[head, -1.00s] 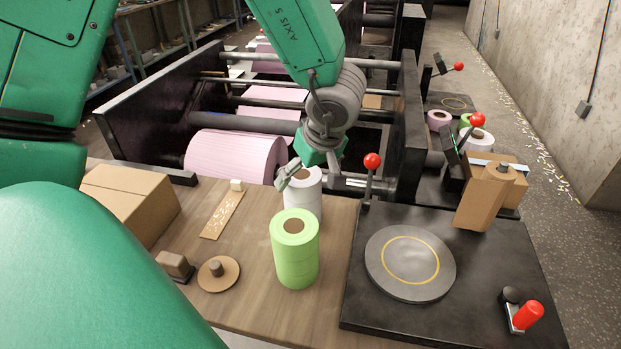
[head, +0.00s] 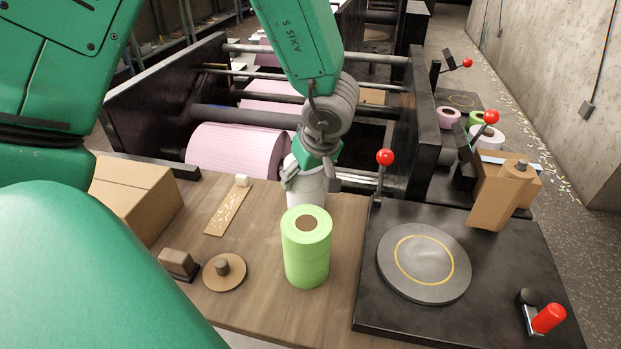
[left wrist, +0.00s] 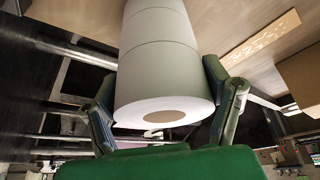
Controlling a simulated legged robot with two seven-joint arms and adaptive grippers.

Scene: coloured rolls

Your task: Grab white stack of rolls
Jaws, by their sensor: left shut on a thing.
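The white stack of rolls (head: 308,190) stands on the wooden table behind the green stack of rolls (head: 306,250), which partly hides it in the head view. My left gripper (head: 310,176) is over the white stack's top, with its fingers on either side. In the left wrist view the white stack (left wrist: 160,60) shows its end with a brown core between the two fingers of my left gripper (left wrist: 165,105). The gripper is shut on it. My right gripper is not in view.
A turntable plate (head: 423,262) on a black base is to the right, with a red-knobbed lever (head: 385,158) at its back. A round brown disc (head: 224,272) lies at the front left. A pink roll (head: 235,150) is in the machine behind.

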